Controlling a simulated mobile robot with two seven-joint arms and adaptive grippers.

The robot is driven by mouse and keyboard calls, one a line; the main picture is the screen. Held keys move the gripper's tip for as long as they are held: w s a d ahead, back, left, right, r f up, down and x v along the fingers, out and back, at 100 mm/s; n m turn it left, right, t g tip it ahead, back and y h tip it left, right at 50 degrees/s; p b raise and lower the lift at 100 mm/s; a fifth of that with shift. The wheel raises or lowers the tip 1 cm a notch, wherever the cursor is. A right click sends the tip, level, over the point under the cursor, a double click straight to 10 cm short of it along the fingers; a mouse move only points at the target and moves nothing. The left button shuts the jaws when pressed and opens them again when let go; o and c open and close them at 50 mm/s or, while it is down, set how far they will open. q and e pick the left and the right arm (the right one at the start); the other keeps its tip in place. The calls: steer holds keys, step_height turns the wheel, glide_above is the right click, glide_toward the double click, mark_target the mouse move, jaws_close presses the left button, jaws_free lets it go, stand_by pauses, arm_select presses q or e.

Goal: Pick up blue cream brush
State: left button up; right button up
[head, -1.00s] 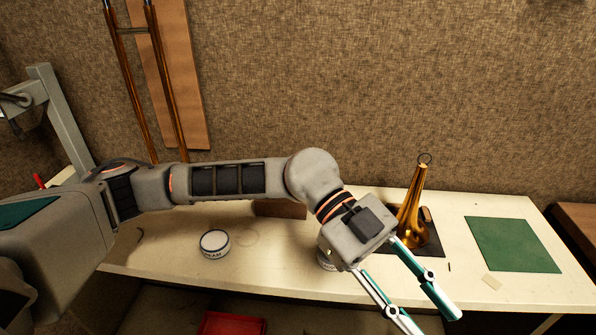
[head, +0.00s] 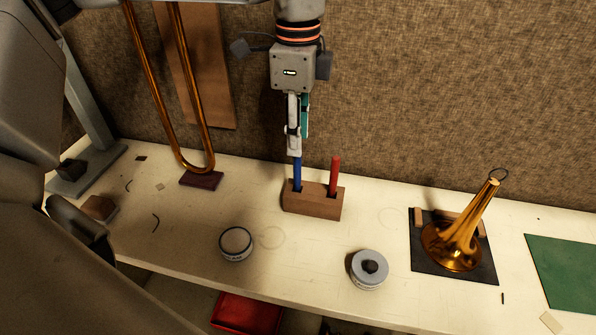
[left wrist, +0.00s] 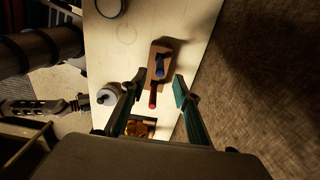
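The blue brush (head: 297,174) stands upright in a wooden block (head: 315,208) in the head view; only its handle shows. My left gripper (head: 297,145) points down directly above it, its fingertips at the top of the handle. In the left wrist view the fingers of my left gripper (left wrist: 155,97) are spread apart. The blue brush (left wrist: 160,69) shows there in its block (left wrist: 157,52), beyond the fingertips, not clamped. Whether a finger touches the handle is not clear.
A red-handled brush (head: 335,172) stands in the same block, right of the blue one. Two round tins (head: 236,243) (head: 369,268) sit in front. A brass horn bell (head: 460,240) stands on a dark mat at right. The table (head: 185,240) is clear around the block.

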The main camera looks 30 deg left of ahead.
mark_target(297, 163)
arm_select(q)
steer(key=shift+s+d+f, duration=0.1)
steer(key=shift+s+f, duration=0.1)
steer(key=shift+f, duration=0.7)
step_height(297, 163, down, 6)
steer(key=shift+w+r+p, duration=0.15)
steer(key=shift+p, duration=0.45)
jaws_close()
